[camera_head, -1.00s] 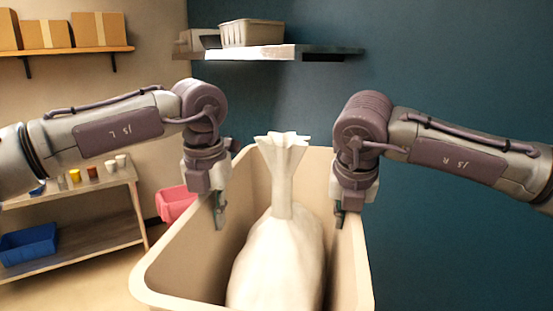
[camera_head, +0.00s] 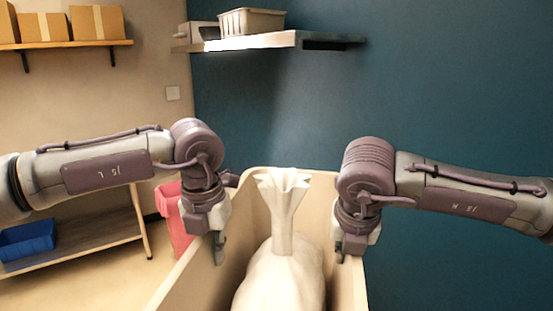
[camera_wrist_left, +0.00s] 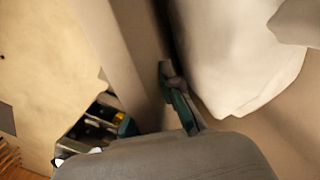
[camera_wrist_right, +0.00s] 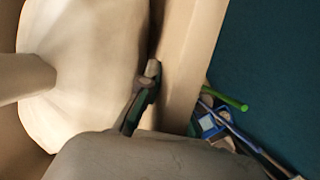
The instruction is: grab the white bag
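The white bag (camera_head: 278,278) stands upright in the beige bin (camera_head: 330,187), its gathered neck flaring at the top. Its lower part is cut off by the picture edge. My left gripper (camera_head: 219,248) points down at the bin's left wall, apart from the bag. My right gripper (camera_head: 340,248) points down at the right wall, also apart from it. In the left wrist view the bag (camera_wrist_left: 240,60) is right of the finger (camera_wrist_left: 178,95). In the right wrist view the bag (camera_wrist_right: 90,60) is left of the finger (camera_wrist_right: 142,100). Finger opening is unclear in both grippers.
A wall shelf with a grey container (camera_head: 252,22) is above and behind the bin. A low shelf with a blue tray (camera_head: 27,240) and a pink bin (camera_head: 172,215) stand on the left. The dark blue wall (camera_head: 450,100) is close behind and right.

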